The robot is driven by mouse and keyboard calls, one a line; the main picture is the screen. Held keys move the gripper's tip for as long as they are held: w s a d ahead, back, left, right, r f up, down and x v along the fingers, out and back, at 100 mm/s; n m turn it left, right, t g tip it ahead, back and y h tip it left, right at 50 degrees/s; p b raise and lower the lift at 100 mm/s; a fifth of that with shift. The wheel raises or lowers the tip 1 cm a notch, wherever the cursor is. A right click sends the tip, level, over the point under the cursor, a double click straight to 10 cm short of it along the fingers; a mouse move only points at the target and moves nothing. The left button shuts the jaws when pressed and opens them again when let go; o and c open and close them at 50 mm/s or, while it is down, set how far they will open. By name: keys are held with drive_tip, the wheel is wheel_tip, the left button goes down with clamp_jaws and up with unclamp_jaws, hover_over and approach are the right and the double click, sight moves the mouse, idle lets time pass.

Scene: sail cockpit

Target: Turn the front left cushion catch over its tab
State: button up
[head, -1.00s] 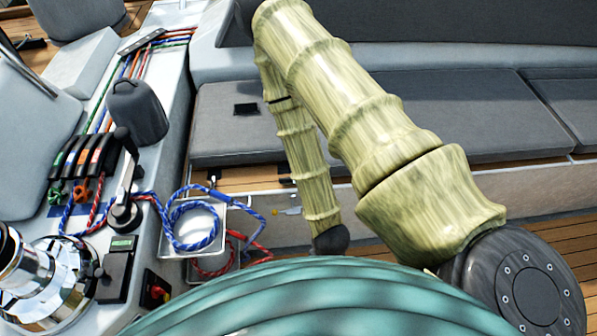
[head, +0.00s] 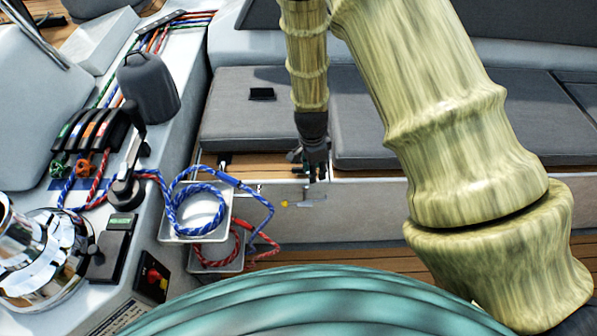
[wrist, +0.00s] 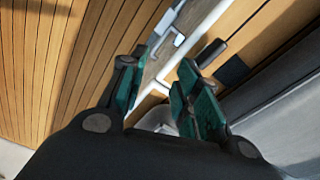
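The front left cushion (head: 238,124) is a grey pad on the bench, with a wooden strip along its front. A small black catch (head: 224,159) shows at the pad's front edge, left of my gripper. My gripper (head: 309,170) is over the bench's front edge, near the pad's right end. In the wrist view my gripper (wrist: 163,72) is open, with nothing between its teal fingers. Beyond the right finger a dark catch bar (wrist: 210,52) lies beside a black tab (wrist: 233,71) at the cushion edge. The bar looks apart from the tab. Contact with my finger is unclear.
A grey lever with a yellow end (head: 287,204) is on the bench's front face, below my gripper. Blue rope coils (head: 199,209) hang over a metal tray at left. Winch and clutches crowd the left console. A black patch (head: 262,94) lies on the cushion.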

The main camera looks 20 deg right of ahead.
drive_tip(key=w+a+r+m+b, duration=0.1)
drive_tip(key=w+a+r+m, duration=0.25)
drive_tip(key=w+r, duration=0.2)
drive_tip(key=shift+m+y, duration=0.25)
drive_tip(key=shift+y, duration=0.15)
drive_tip(key=f, duration=1)
drive_tip(key=shift+w+d+f, duration=0.35)
drive_tip(key=shift+f, duration=0.05)
clamp_jaws()
